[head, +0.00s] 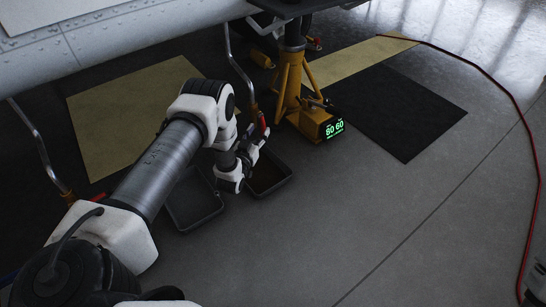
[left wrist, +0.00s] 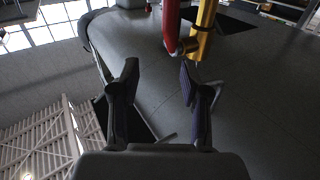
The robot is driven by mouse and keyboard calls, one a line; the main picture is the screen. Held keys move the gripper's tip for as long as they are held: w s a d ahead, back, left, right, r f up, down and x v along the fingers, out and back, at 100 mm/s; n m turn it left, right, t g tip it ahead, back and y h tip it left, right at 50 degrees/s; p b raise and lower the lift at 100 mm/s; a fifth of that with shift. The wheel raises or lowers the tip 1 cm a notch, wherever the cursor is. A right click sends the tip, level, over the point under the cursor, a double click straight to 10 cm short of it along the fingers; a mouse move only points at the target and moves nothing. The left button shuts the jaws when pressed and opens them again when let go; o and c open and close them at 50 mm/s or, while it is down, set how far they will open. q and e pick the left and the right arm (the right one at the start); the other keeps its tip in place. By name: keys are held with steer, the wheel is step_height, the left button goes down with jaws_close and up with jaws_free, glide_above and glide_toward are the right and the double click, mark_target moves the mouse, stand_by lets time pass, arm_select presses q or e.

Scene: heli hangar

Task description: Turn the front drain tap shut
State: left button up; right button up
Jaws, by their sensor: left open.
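A drain tap with a brass-yellow body (head: 253,111) hangs at the end of a metal pipe under the aircraft. Its red handle (head: 263,123) points down beside the body. My left gripper (head: 258,142) is just below the handle. In the left wrist view my left gripper (left wrist: 158,80) is open with nothing between its fingers. The red handle (left wrist: 171,25) and the yellow body (left wrist: 205,28) appear beyond the fingertips, toward the right finger. A second tap (head: 68,196) with a red handle (head: 97,197) is at the left. A dark part of my right arm shows at the lower right edge.
Two dark trays, one at the left (head: 194,211) and one at the right (head: 271,186), lie on the floor below my left gripper. A yellow jack (head: 291,85) with a green display (head: 334,129) stands close behind.

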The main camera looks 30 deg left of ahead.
mark_target(262, 130)
arm_select(q)
steer(key=f, duration=0.2)
steer(key=a+f+b, duration=0.1)
steer(key=f, duration=0.1)
steer(key=shift+f, duration=0.25)
steer(key=w+b, duration=0.1)
steer(key=w, duration=0.2)
steer(key=w+a+b, duration=0.1)
steer(key=w+b, duration=0.1)
steer(key=shift+w+b, duration=0.3)
steer(key=shift+w, duration=0.1)
steer(key=shift+w+a+r, duration=0.1)
steer(key=shift+w+a, duration=0.05)
steer(key=shift+w, duration=0.35)
jaws_close()
arm_select(e)
step_height(262, 130, down, 7)
steer(key=shift+a, duration=0.15)
